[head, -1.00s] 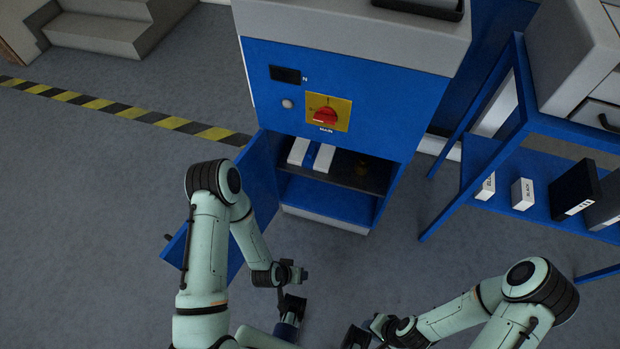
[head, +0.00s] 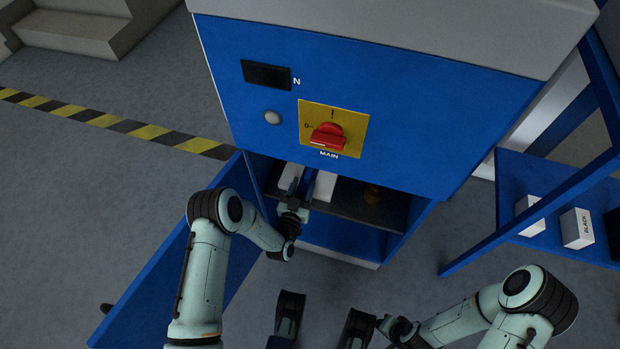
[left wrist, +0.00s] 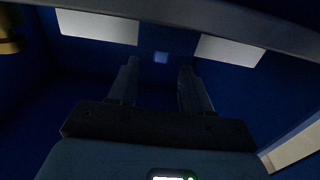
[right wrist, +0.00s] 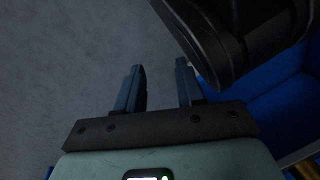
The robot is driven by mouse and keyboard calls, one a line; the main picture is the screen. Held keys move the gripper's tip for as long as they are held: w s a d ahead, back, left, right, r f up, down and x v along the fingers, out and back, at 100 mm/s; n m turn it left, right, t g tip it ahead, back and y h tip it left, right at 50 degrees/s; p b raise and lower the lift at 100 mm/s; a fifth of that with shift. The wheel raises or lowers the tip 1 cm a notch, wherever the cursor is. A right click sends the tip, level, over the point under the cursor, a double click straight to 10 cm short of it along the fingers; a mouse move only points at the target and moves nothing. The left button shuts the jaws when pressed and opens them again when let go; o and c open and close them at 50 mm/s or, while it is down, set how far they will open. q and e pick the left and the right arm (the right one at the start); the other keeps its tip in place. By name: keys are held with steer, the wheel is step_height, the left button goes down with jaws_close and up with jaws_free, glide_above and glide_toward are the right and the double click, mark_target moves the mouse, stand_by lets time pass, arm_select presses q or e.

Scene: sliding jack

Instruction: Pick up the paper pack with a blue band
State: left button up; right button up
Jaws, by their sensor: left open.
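The paper pack (head: 323,187) lies on the upper shelf inside the open blue cabinet. It shows white on both sides of a dark blue band. My left gripper (head: 302,182) reaches into the cabinet at the pack, near the band, and hides part of it. In the left wrist view the white parts of the pack (left wrist: 228,50) show beyond the fingertips, one to each side. The left fingers (left wrist: 158,65) are apart with nothing seen between them; I cannot tell whether they touch the pack. My right gripper (right wrist: 160,80) has its fingers apart and empty, away from the cabinet.
The cabinet door (head: 165,270) stands open on the left, beside my left arm. A red main switch (head: 328,136) sits on the front above the opening. A blue rack (head: 545,185) with white boxes (head: 577,228) stands right.

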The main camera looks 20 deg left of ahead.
mark_target(310, 170)
arm_select(q)
steer(key=shift+w, duration=0.85)
steer(key=w, duration=0.1)
steer(key=w+b, duration=0.1)
steer(key=w, duration=0.1)
steer(key=w+b, duration=0.1)
steer(key=w, duration=0.1)
steer(key=shift+d+f, duration=0.15)
steer(key=shift+f, duration=0.15)
steer(key=shift+w+b, duration=0.2)
steer(key=shift+b, duration=0.1)
steer(key=shift+r, duration=0.1)
jaws_close()
arm_select(e)
steer(key=s+f+g, duration=0.2)
steer(key=s+f, duration=0.1)
steer(key=s, duration=0.2)
steer(key=shift+s+d+f, duration=0.15)
steer(key=shift+d+f, duration=0.15)
steer(key=shift+f, duration=0.05)
